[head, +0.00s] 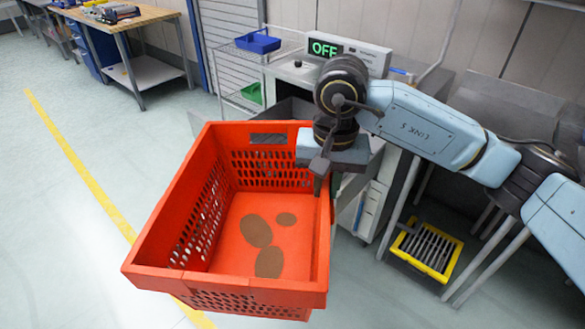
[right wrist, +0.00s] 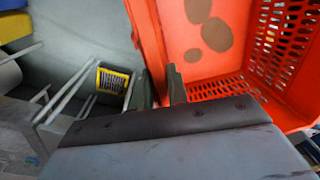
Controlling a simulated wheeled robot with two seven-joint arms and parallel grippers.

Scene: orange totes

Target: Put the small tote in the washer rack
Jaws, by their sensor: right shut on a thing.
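An orange-red tote (head: 225,287) with slotted walls and brown stains on its floor hangs in front of me, above the floor, tilted. It also shows in the right wrist view (right wrist: 290,38). My right gripper (head: 324,182) is shut on the tote's right wall near its rim. In the right wrist view its fingers (right wrist: 159,86) straddle that wall. A machine with a green OFF display (head: 325,47) stands behind the tote. A wire rack (head: 247,52) is left of it. I cannot tell which rack is the washer's. My left gripper is not in view.
A blue bin (head: 258,42) sits on the wire rack, with a green bin (head: 253,93) lower down. A yellow-framed grate (head: 427,247) lies under the metal table at right. A wooden workbench (head: 122,20) is at the back left. The floor at left is clear.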

